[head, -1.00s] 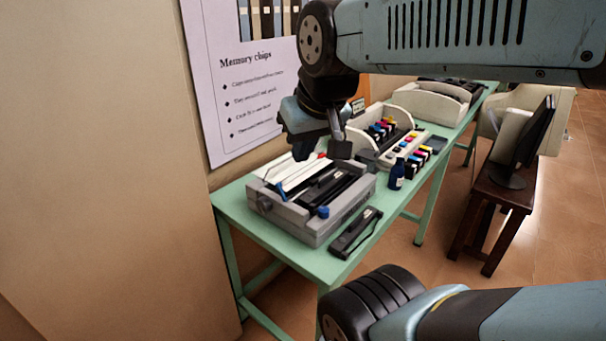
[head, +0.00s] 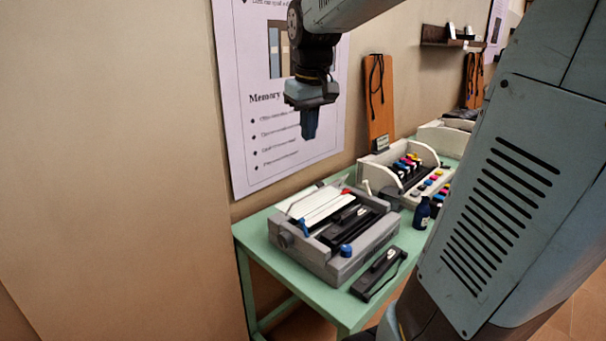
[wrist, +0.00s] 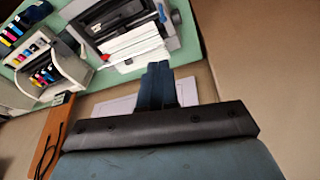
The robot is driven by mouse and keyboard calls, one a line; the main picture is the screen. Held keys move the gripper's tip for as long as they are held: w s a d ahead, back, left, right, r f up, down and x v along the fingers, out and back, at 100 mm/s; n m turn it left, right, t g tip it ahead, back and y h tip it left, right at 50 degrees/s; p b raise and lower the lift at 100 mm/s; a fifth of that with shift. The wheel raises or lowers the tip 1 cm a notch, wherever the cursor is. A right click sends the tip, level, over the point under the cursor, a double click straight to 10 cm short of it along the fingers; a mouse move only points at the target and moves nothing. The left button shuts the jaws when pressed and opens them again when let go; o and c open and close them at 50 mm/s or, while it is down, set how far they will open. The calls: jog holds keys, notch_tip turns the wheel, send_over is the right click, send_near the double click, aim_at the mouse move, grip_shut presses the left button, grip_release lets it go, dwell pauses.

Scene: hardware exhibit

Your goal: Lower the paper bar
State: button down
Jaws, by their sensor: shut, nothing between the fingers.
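A grey dot-matrix printer (head: 345,262) stands with its top open on the green table. White paper (head: 318,207) lies at its back, and a thin bar with a blue end (head: 304,227) runs near it; I cannot tell for sure whether this bar is raised. The printer also shows in the wrist view (wrist: 172,36), with its white paper (wrist: 134,45) nearest my gripper. My gripper (head: 309,137) is shut and empty, pointing down, above and behind the printer near the wall poster, apart from it. Its fingers also show in the wrist view (wrist: 157,80).
A black ribbon cartridge (head: 380,273) lies in front of the printer on the green table (head: 306,296). A dark blue bottle (head: 422,213) and a beige printer with coloured inks (head: 405,170) stand to its right. A poster (head: 270,150) hangs behind.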

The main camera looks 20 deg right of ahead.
aim_at(317, 191)
jog(key=w+d+f+n+g, duration=0.1)
jog(key=w+d+f, duration=0.2)
jog(key=w, duration=0.6)
jog(key=w+d+f+g, duration=0.2)
jog(key=w+d+f, duration=0.1)
jog(key=w, duration=0.5)
jog(key=w+d+f+n+g, duration=0.1)
jog(key=w+d+f+g, duration=0.1)
jog(key=w+f, duration=0.3)
jog(key=w+d, duration=0.1)
jog(key=w, duration=0.3)
jog(key=shift+w+n+h, duration=0.3)
jog(key=shift+w, duration=0.05)
jog(key=s+d+f, duration=0.2)
jog(key=s+f, duration=0.3)
jog(key=f, duration=0.6)
jog(key=shift+s+d+f, duration=0.15)
jog(key=shift+s+f, duration=0.05)
jog(key=shift+s, duration=0.2)
